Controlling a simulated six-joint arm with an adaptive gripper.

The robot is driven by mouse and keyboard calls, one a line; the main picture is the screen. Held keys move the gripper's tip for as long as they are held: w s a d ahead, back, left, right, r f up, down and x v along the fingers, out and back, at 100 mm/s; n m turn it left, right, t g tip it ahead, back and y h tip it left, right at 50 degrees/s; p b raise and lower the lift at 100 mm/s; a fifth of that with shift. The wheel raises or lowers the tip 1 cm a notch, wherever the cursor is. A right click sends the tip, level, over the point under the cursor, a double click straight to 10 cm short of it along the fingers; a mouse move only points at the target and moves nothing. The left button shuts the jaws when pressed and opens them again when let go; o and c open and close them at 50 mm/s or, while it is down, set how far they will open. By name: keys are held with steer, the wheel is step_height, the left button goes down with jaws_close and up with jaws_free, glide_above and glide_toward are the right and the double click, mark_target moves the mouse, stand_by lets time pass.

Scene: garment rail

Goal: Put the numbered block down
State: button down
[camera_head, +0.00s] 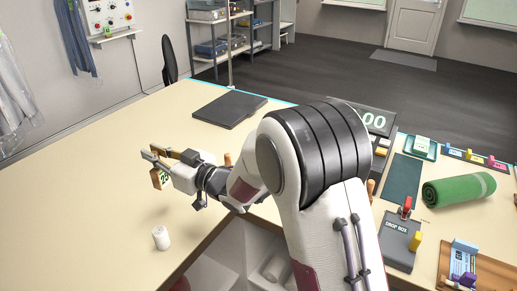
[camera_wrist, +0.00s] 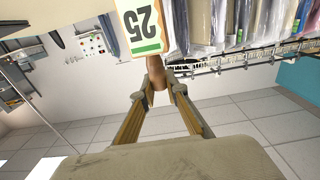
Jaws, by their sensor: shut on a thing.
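The numbered block (camera_wrist: 146,28) shows in the wrist view as a white face reading 25 with a green stripe and an orange edge. My gripper (camera_wrist: 158,88) is shut on the block's brown stub handle (camera_wrist: 155,72). In the head view my gripper (camera_head: 153,154) is over the left part of the cream table (camera_head: 85,225), with the block (camera_head: 159,180) hanging below the fingers. The block appears raised above the tabletop, but the exact gap is hard to tell. The fingers partly hide its top.
A dark flat pad (camera_head: 230,108) lies behind my gripper. To the right are a display reading 00 (camera_head: 372,121), a drop box (camera_head: 399,243) and a green roll (camera_head: 458,190). The left of the table is clear.

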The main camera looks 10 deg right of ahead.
steer(key=shift+d, duration=0.1)
steer(key=w+d+r+m+t+h, duration=0.2)
steer(key=d+m+h, duration=0.25)
steer(key=d, duration=0.35)
steer(key=w+d+r+m+t+h, duration=0.1)
steer(key=w+d+r+m+h, duration=0.15)
steer(key=d+h, duration=0.5)
steer(key=w+d+r+m+t+h, duration=0.2)
steer(key=d+r+m+h, duration=0.15)
steer(key=d, duration=0.65)
steer(key=s+d+f+m+g+h, duration=0.1)
steer(key=s+d+m+g+h, duration=0.1)
steer(key=s+d+m+h, duration=0.3)
steer(key=s+d+f+m+g+h, duration=0.1)
steer(key=d+f+m+g+h, duration=0.1)
steer(key=d+h, duration=0.35)
steer(key=s+d+f+m+g+h, duration=0.4)
steer(key=s+d+m+g, duration=0.2)
steer(key=s+d+g, duration=0.3)
steer(key=shift+s+d+f, duration=0.4)
steer(key=shift+s+d, duration=0.25)
steer(key=shift+s, duration=1.3)
steer(key=shift+m, duration=0.25)
step_height(320, 180, down, 6)
steer(key=shift+f, duration=0.2)
